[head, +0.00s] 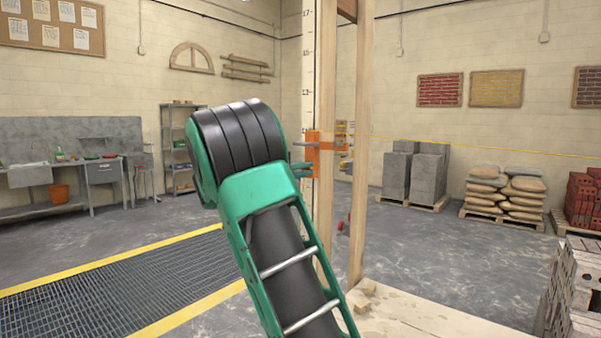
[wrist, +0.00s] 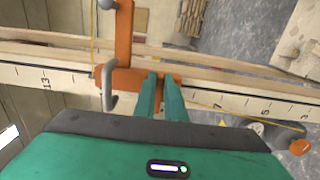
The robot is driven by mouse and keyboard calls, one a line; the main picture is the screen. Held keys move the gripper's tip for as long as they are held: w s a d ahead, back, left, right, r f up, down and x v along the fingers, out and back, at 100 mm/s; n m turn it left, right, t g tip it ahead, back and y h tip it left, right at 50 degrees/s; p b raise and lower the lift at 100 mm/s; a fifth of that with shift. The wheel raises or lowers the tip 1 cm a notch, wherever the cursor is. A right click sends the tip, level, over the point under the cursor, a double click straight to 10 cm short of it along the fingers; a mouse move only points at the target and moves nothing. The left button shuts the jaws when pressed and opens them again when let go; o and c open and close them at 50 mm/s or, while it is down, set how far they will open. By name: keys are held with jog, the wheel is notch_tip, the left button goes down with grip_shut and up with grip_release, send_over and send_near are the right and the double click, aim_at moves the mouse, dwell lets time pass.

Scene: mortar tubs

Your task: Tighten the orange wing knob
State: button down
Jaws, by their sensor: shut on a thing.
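An orange clamp (head: 318,145) sits on the upright timber post with the measuring scale (head: 308,60). In the wrist view the orange clamp (wrist: 124,40) crosses the scale board, with a bent grey metal rod (wrist: 109,90) beside it. My gripper (wrist: 164,78) has its green fingers close together at the clamp's orange side part. The orange wing knob is mostly hidden between and behind the fingers, so its angle cannot be read.
A second timber post (head: 361,150) stands to the right, with a red part (head: 343,227) low between the posts. An orange round piece (wrist: 300,146) shows at lower right in the wrist view. Grey block stacks (head: 428,175) and bags (head: 505,190) stand well back. Floor between is open.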

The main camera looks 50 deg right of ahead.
jog(key=shift+w+a, duration=0.25)
jog(key=shift+w, duration=0.2)
jog(key=c, duration=1.8)
grip_release()
jog(key=shift+w, duration=0.1)
jog(key=a, duration=0.7)
jog(key=s+a, duration=0.1)
jog(key=a, duration=0.2)
jog(key=shift+s+a+f, duration=0.1)
jog(key=shift+a, duration=0.2)
